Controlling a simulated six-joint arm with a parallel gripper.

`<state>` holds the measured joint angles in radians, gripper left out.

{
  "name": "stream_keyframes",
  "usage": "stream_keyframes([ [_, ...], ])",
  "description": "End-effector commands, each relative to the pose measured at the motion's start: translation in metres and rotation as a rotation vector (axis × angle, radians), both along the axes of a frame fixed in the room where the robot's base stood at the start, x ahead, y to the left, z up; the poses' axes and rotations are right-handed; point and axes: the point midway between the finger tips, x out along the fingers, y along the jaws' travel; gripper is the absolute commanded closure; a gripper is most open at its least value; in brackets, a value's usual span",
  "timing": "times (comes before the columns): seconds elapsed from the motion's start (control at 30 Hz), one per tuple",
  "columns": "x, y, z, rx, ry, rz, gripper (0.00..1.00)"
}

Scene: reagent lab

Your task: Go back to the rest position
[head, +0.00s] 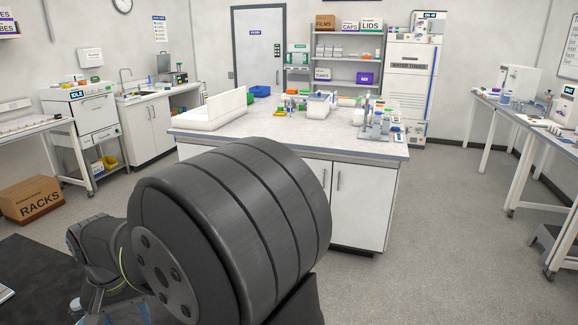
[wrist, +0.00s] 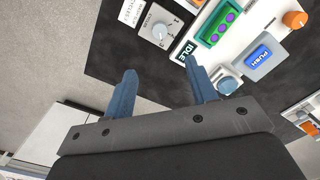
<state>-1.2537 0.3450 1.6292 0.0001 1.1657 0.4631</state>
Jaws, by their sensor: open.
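My gripper (wrist: 163,90) shows in the wrist view with its two blue-grey fingers spread apart and nothing between them. It is above a dark mat (wrist: 105,62) with a white device panel beyond the fingertips. In the head view my dark arm fills the lower middle, and the fingers are not visible there.
An island bench (head: 373,147) with small lab items stands ahead. A cardboard RACKS box (head: 32,201) is on the floor at left. Benches (head: 491,108) line the right wall. Open floor (head: 440,240) lies right of the island. An orange knob (wrist: 294,19) is at the wrist view's upper right.

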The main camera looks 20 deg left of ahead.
Motion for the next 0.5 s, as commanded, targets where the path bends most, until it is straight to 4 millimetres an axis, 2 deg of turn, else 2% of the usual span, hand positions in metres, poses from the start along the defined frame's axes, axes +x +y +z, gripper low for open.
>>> stream_keyframes([
  [0.07, 0.0, 0.0, 0.017, 0.004, -0.001, 0.0, 0.48],
  [0.1, 0.0, 0.0, 0.016, -0.001, 0.0, 0.0, 0.48],
  [0.2, 0.0, -0.001, -0.01, -0.006, 0.002, 0.0, 0.48],
  [0.5, 0.0, -0.001, -0.07, -0.006, 0.001, 0.0, 0.48],
])
